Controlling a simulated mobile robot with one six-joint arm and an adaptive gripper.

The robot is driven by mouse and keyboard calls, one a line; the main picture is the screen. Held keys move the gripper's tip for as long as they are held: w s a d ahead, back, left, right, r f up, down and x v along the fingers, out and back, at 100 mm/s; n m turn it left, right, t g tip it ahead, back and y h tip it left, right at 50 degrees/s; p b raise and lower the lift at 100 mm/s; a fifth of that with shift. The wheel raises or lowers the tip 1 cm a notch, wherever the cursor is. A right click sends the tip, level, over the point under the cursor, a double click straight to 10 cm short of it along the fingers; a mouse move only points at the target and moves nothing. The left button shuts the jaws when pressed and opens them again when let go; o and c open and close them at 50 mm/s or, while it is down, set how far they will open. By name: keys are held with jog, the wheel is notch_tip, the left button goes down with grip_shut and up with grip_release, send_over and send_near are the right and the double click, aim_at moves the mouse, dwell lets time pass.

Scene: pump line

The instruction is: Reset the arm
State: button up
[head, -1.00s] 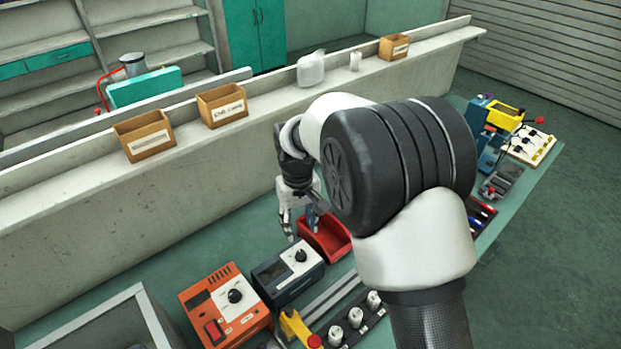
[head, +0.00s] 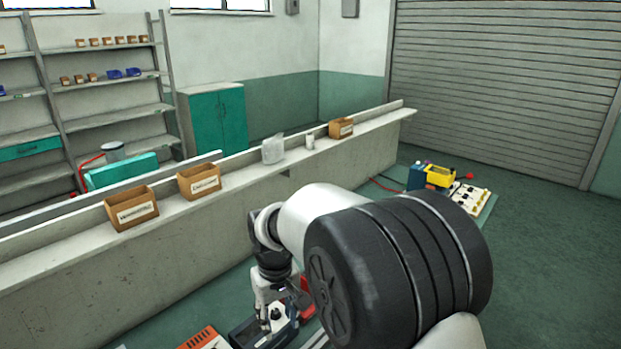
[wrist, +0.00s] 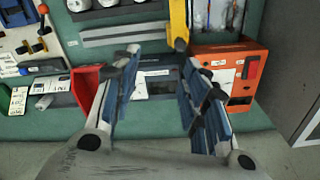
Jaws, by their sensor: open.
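My gripper (wrist: 158,75) is open in the wrist view, with its blue-padded fingers apart and nothing held between them. It hangs over the bench, with a dark blue instrument (wrist: 156,82) showing between the fingers. In the head view my gripper (head: 272,312) is low, at the left of my large arm joint, in front of the dark instrument (head: 246,336) and left of the red bin (head: 307,287). Its fingertips are hard to make out there. My arm hides much of the bench.
An orange instrument (wrist: 250,72) and yellow part (wrist: 179,20) lie right of the fingers; the red bin (wrist: 87,84) is left. A concrete ledge (head: 240,193) with open boxes (head: 133,209) runs behind the bench. The floor at right (head: 545,240) is clear.

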jog(key=s+d+r+m+t, duration=0.2)
jog(key=s+d+r+m, duration=0.1)
jog(key=s+d+r, duration=0.8)
jog(key=s+d+r+m+t, duration=0.1)
jog(key=s+d, duration=0.4)
jog(key=s, duration=0.2)
jog(key=s+d+r+m+t, duration=0.1)
jog(key=s+d, duration=0.4)
jog(key=s, duration=0.2)
jog(key=shift+s+r+m, duration=0.2)
jog(key=shift+r+m, duration=0.05)
jog(key=shift+m, duration=0.15)
